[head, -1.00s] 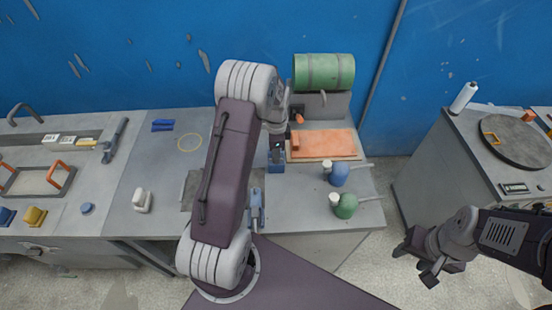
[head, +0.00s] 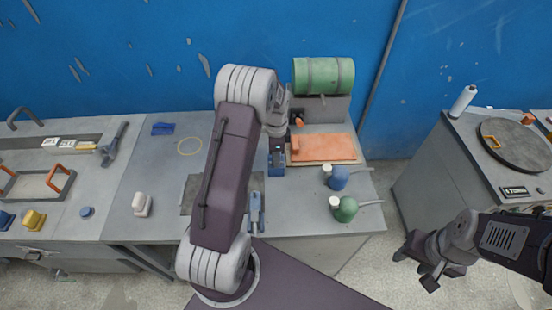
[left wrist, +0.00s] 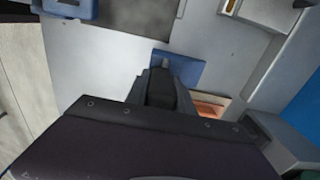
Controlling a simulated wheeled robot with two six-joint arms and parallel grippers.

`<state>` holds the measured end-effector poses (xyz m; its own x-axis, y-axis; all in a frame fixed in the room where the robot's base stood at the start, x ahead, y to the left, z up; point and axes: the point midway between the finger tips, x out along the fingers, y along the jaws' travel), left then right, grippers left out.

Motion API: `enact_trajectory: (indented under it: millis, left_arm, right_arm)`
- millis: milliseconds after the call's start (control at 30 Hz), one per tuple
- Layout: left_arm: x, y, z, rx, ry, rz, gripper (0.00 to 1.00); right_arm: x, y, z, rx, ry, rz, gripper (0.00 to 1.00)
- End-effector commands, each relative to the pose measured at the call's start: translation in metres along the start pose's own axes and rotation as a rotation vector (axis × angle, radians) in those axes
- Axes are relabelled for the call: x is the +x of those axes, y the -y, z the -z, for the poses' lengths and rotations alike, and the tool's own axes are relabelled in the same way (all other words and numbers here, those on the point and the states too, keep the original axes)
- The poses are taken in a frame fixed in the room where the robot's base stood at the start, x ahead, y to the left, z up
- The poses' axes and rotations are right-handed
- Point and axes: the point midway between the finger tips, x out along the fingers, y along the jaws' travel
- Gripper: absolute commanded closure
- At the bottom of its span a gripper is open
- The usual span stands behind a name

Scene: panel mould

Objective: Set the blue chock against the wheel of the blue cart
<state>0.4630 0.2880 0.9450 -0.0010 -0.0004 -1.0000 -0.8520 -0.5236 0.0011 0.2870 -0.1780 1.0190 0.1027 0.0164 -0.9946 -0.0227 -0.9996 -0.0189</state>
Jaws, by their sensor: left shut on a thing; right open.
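My left gripper (head: 277,158) is over the worktop, left of the orange pad, and is shut on a blue block, which I take as the blue chock (head: 277,170). In the left wrist view the blue chock (left wrist: 185,70) shows just beyond the dark fingers of the left gripper (left wrist: 162,82). I cannot tell whether it touches the worktop. I cannot clearly pick out a blue cart or its wheel; my left arm covers part of the worktop. My right gripper (head: 430,270) is open and empty, above the floor at the right.
An orange pad (head: 325,148) and a green drum (head: 324,75) are right of the left gripper. A blue tool (head: 256,215) lies beside my arm. The worktop around the yellow ring (head: 190,146) is mostly clear.

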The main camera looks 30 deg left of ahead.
Motion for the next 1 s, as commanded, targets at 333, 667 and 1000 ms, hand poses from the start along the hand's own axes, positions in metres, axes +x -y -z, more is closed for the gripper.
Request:
enact_trajectory:
  millis: [333,667,1000]
  left_arm:
    - [-0.048,-0.015,0.011,0.004,-0.001,0.004,1.00]
    - [-0.089,-0.073,0.046,0.003,-0.002,0.004,1.00]
    - [-0.107,-0.099,0.060,0.001,-0.001,0.002,1.00]
  right_arm:
    - [0.010,0.000,-0.001,0.000,0.000,0.000,0.53]
    - [0.019,0.000,-0.002,0.000,0.000,0.000,0.53]
    - [0.021,0.000,-0.002,0.000,0.000,0.000,0.53]
